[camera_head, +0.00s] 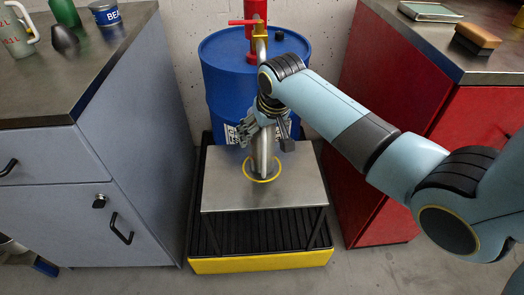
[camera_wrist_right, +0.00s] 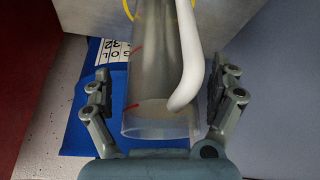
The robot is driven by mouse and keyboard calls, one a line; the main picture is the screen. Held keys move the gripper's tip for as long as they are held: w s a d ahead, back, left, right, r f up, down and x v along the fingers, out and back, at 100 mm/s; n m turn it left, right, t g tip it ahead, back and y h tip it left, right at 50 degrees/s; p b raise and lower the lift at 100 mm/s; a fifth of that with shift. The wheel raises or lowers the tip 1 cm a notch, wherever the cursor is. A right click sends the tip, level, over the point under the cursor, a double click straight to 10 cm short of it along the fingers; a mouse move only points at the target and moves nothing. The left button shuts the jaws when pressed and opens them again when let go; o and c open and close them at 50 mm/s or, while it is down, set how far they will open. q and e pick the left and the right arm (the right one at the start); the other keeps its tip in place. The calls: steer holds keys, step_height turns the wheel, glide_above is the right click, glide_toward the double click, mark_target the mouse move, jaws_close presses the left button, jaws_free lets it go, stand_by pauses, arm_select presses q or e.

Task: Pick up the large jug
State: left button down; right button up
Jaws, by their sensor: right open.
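A tall translucent jug (camera_wrist_right: 150,75) with a white handle and red marks shows in the wrist view. In the head view the jug (camera_head: 263,158) stands on a metal-topped stand (camera_head: 225,185), within a yellow ring (camera_head: 262,180), and is partly hidden by my right gripper (camera_head: 264,133). In the wrist view my right gripper (camera_wrist_right: 163,92) is open, with one finger on each side of the jug and gaps visible. The handle lies on the side of the right-hand finger. My left gripper is not in view.
A blue drum (camera_head: 220,75) with a red and brass tap (camera_head: 258,35) stands behind the stand. A grey cabinet (camera_head: 140,130) and a red cabinet (camera_head: 390,115) flank it. A black grate with a yellow edge (camera_head: 260,263) lies below. A grey-green jug (camera_head: 15,35) stands far left.

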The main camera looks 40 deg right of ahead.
steer(key=shift+w+f, duration=0.1)
steer(key=shift+f, duration=0.15)
steer(key=shift+r, duration=0.1)
steer(key=c, duration=1.7)
steer(key=shift+c, duration=0.2)
